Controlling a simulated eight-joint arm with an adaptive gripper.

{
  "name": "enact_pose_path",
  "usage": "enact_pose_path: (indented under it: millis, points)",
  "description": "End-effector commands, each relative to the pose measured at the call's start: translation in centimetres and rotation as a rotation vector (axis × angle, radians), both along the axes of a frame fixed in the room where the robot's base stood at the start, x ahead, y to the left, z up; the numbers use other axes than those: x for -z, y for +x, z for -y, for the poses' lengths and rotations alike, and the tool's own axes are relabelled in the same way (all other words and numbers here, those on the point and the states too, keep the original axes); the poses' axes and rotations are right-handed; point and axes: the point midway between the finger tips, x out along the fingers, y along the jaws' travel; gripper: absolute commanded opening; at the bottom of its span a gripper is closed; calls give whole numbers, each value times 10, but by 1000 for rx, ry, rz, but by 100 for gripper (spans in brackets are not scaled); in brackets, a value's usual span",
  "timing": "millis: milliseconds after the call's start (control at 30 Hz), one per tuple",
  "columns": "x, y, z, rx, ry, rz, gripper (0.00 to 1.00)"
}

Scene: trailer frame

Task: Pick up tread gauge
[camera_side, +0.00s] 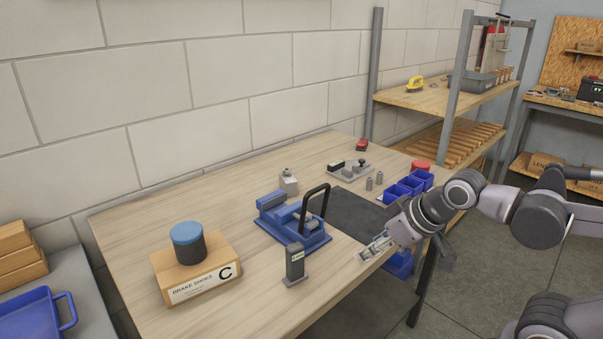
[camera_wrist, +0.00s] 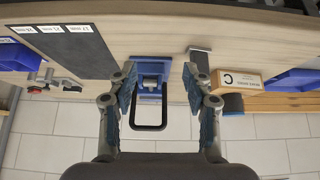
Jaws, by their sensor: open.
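A dark grey upright block with a small pale label (camera_side: 295,264), which looks like the tread gauge, stands on a flat foot near the front of the wooden table. In the wrist view a grey upright piece (camera_wrist: 201,58), seemingly the same thing, shows behind the right finger and is partly hidden by it. My gripper (camera_side: 376,246) is over the table's front edge, to the right of the gauge and clearly apart from it. In the wrist view my gripper (camera_wrist: 160,78) has its fingers spread wide with nothing between them that it touches.
A blue fixture (camera_side: 270,222) with a tall black handle (camera_side: 317,190) stands behind the gauge. Blue bins (camera_side: 408,187) stand at the right. Bare tabletop lies between gauge and gripper.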

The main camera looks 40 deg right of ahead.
Motion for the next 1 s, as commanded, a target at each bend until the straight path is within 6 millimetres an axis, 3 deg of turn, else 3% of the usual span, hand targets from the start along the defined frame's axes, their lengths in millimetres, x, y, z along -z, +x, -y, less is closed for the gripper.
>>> enact_pose_path:
  millis: [167, 500, 800, 1000]
  points:
    - [-13, 15, -8, -130, -78, -71, 50]
    - [-37, 66, -39, -593, -312, -310, 50]
    - [-36, 112, -76, -1022, -463, -509, 50]
    - [-28, 131, -95, -1232, -514, -601, 50]
